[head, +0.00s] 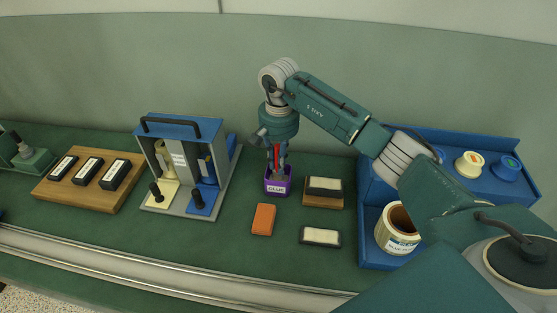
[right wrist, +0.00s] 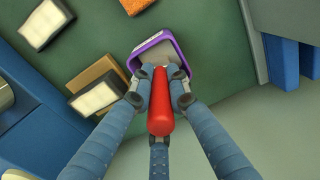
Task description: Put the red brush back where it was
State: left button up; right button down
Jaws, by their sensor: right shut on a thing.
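The red brush (right wrist: 160,112) is held between the fingers of my right gripper (right wrist: 160,90). In the head view this gripper (head: 277,148) points down over the purple cup (head: 278,186), whose front label seems to read "GLUE". The cup's rim also shows in the right wrist view (right wrist: 152,41). The brush's far end is at the cup's opening; how deep it sits inside is hidden by the fingers and rim. My left gripper is not in view.
An orange block (head: 263,219) lies in front of the cup. Two white-topped pads (head: 325,186) (head: 320,237) lie to its right, the rear one on a wooden block. A blue-and-grey fixture (head: 180,125) stands left. A blue shelf (head: 372,258) with a tin (head: 397,240) stands right.

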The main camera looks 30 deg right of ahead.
aim_at(278, 145)
jog(key=shift+f, duration=0.15)
jog(key=c, duration=1.7)
grip_release()
jog(key=shift+r, duration=0.35)
jog(key=shift+w+r+b, duration=0.1)
jog(key=shift+r+b, duration=0.2)
jog(key=shift+r, duration=0.05)
notch_tip(278, 145, up, 10)
jog(key=shift+f+b, duration=0.15)
jog(key=shift+b, duration=1.05)
jog(key=shift+r, duration=0.65)
